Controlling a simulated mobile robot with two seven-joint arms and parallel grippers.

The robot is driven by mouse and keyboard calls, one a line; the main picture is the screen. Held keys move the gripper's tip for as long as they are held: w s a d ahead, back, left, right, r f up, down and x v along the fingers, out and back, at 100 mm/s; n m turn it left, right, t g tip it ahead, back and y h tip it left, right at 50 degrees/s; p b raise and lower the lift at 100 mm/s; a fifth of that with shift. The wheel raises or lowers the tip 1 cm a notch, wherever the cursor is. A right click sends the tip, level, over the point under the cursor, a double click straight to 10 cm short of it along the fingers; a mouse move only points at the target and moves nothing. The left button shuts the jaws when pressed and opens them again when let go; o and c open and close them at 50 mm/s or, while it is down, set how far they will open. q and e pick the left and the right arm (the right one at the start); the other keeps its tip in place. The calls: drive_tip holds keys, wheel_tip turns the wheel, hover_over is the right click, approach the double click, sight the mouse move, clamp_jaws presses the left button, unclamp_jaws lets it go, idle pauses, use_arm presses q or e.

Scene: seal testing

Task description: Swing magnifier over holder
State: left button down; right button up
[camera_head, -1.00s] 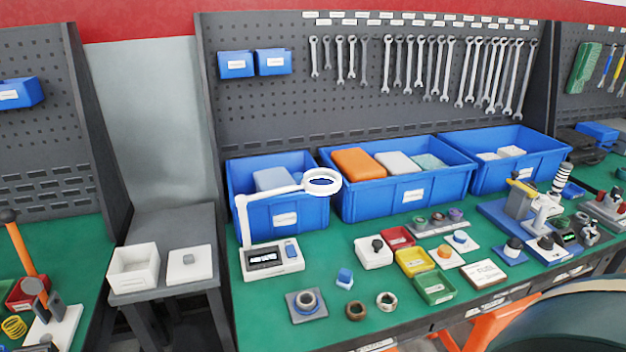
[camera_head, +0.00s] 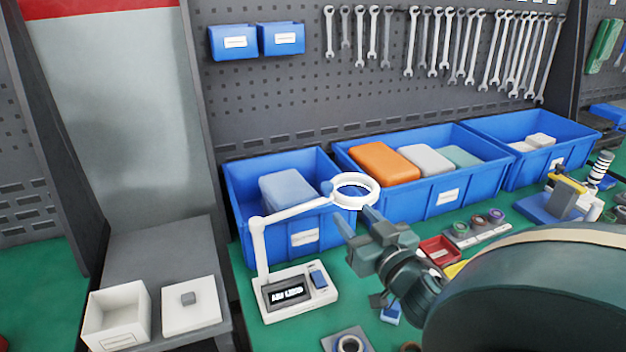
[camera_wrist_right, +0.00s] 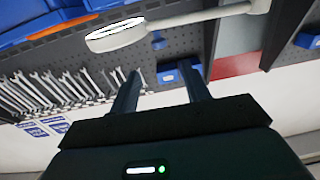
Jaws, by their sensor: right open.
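The magnifier (camera_head: 355,191) is a white ring on a white jointed arm (camera_head: 297,211), rising from a white base with a dark display (camera_head: 287,292). The ring is in the air in front of the blue bins. My right gripper (camera_head: 358,222) is open and empty just below and right of the ring, apart from it as far as I can tell. In the right wrist view the ring (camera_wrist_right: 115,36) shows beyond the open fingers (camera_wrist_right: 158,88). The holder (camera_head: 349,343), a grey block with a ring on it, is cut by the bottom edge. My left gripper is out of view.
Blue bins (camera_head: 316,237) with coloured boxes stand behind the magnifier. Wrenches (camera_head: 440,45) hang on the pegboard. A small red tray (camera_head: 437,251) is right of my gripper. My right arm hides much of the bench's right side.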

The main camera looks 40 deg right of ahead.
sight(330, 189)
drive_tip(key=p+x, duration=0.2)
drive_tip(key=x, duration=1)
drive_tip(key=shift+w+d, duration=0.1)
drive_tip(key=shift+w, duration=0.1)
drive_tip(key=shift+c, duration=0.4)
clamp_jaws()
